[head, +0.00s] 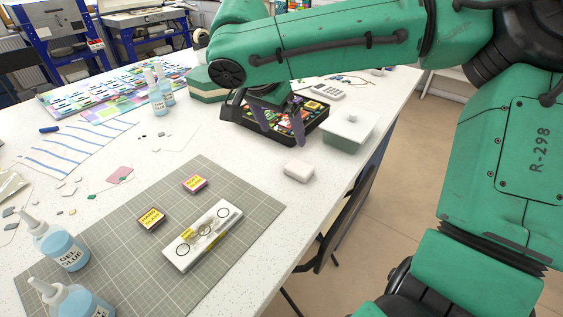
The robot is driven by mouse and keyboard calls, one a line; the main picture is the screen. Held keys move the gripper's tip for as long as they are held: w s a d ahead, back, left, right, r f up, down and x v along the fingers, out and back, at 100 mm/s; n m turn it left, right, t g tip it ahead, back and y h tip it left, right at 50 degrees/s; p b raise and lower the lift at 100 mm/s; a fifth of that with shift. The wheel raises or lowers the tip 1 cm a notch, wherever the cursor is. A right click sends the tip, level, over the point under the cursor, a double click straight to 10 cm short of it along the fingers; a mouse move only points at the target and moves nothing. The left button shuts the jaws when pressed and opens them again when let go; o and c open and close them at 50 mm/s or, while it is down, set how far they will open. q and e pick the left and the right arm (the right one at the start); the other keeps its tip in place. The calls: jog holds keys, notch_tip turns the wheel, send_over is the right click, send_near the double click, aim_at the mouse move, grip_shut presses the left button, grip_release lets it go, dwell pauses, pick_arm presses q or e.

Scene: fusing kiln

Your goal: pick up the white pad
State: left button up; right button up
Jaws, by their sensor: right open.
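A small white block-shaped pad (299,171) lies on the speckled white table (225,165), beyond the far right corner of the grey mat. My right gripper (285,138) points down with its fingers spread, over the black tray (232,124) of colourful pieces. It is open, and nothing shows between its fingers. In the picture it is above and slightly left of the pad, apart from it. My right arm hides part of the tray. My left gripper is not in view.
The grey cutting mat (130,254) bears two small labelled boxes and a long white box (203,236). A pale green lidded container (344,135) stands right of the tray, near the table's right edge. Glue bottles (60,245) stand at the left. The table around the pad is clear.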

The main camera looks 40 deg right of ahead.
send_near(299, 166)
jog(key=x, duration=0.3)
jog(key=shift+d+f, duration=0.1)
jog(key=shift+f, duration=0.05)
jog(key=x, duration=0.5)
jog(key=shift+s+f+p, duration=0.1)
jog(key=shift+f+p, duration=0.05)
jog(key=shift+p, duration=0.25)
jog(key=c, duration=0.9)
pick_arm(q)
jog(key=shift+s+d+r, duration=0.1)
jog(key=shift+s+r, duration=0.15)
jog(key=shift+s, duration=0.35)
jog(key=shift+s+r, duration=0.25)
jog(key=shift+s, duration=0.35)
pick_arm(e)
jog(key=shift+c, duration=1.3)
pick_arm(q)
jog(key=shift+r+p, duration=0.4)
pick_arm(e)
notch_tip(299, 166, up, 20)
